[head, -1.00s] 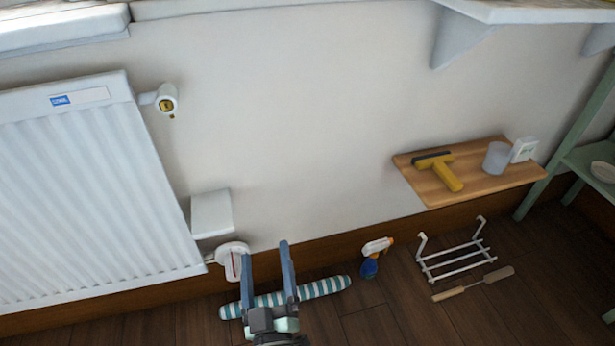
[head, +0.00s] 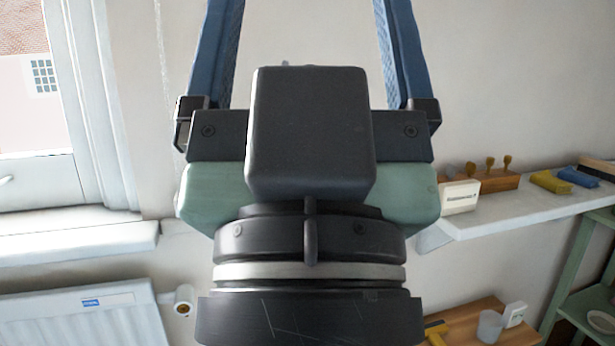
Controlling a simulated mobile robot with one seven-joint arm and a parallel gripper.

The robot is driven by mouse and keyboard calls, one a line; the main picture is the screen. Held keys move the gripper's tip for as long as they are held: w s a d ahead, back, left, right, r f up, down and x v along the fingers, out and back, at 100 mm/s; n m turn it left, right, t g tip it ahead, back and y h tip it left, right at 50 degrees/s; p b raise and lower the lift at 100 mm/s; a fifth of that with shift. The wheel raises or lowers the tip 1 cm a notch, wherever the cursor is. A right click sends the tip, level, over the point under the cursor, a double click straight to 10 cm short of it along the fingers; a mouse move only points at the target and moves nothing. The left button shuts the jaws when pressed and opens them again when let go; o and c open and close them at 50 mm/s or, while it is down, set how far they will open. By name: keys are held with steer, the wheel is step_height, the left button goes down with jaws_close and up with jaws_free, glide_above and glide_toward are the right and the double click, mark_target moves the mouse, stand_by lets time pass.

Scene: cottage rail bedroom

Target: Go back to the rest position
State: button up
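My gripper (head: 310,20) fills the middle of the head view, close to the camera and pointing up. Its two blue fingers stand wide apart and run out of the top of the picture, so the fingertips are hidden. Only the pale wall shows between the parts of the fingers in view, and I see nothing held there. The gripper's dark and green body covers the middle of the wall and the left end of the shelf.
A white shelf (head: 520,212) at right bears a white box (head: 459,197), a wooden block with stamps (head: 500,184), and yellow and blue items. A wooden board (head: 465,322) sits below. A radiator (head: 85,322) and window (head: 40,90) are at left.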

step_height(320, 180, up, 36)
steer(key=p, duration=3.4)
steer(key=shift+w, duration=0.25)
